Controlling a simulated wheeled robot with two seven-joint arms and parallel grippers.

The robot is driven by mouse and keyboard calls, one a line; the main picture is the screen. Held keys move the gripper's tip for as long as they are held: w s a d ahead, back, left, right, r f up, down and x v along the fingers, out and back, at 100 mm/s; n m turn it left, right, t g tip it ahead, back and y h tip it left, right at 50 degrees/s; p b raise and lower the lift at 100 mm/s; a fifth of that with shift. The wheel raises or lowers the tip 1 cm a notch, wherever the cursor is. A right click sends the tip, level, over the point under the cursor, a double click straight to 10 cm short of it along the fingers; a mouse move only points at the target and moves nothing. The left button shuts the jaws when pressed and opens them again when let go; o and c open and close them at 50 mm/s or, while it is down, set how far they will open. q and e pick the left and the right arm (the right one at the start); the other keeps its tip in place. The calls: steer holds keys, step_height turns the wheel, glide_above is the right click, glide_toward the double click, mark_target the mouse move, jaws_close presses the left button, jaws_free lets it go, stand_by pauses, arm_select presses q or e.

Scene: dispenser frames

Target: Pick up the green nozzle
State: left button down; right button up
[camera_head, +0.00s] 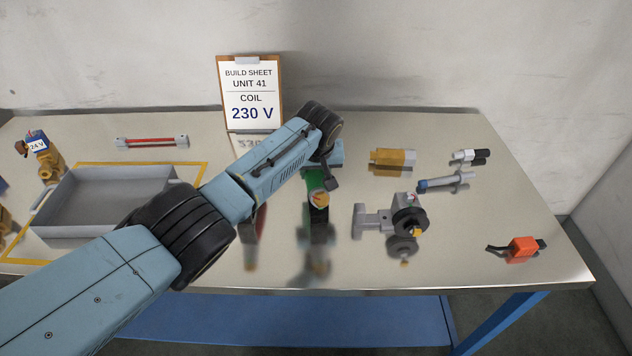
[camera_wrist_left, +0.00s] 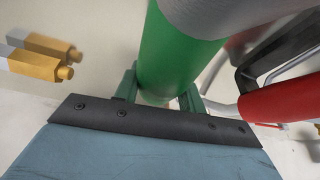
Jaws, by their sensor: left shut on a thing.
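The green nozzle (camera_head: 310,186) is mostly hidden behind my left wrist in the head view, with only part of its green side showing. In the left wrist view the green nozzle (camera_wrist_left: 178,55) is a large green cylinder with a grey part at the top edge. My left gripper (camera_wrist_left: 163,95) has a finger on each side of the green cylinder and is shut on it. In the head view the fingers are largely hidden by my own wrist. I cannot tell whether the nozzle touches the table. My right gripper is in neither view.
A red cylindrical thing (camera_wrist_left: 285,100) is close beside the green nozzle. A grey fitting with a black knob (camera_head: 408,218), a brass block (camera_head: 392,159) and an orange connector (camera_head: 522,249) lie to the right. A grey tray (camera_head: 60,230) sits left. A build sheet (camera_head: 251,90) stands behind.

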arm_select(q)
step_height(320, 180, up, 10)
steer(key=shift+r+p, duration=0.1)
steer(key=shift+p, duration=0.75)
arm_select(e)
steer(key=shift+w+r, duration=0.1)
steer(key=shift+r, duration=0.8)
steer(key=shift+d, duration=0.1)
arm_select(q)
steer(key=shift+p, duration=0.7)
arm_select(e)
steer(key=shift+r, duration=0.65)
arm_select(q)
steer(key=shift+f+b, duration=0.9)
steer(key=shift+f, duration=1.6)
steer(key=shift+f+b, duration=1.25)
steer(key=shift+f, duration=1.25)
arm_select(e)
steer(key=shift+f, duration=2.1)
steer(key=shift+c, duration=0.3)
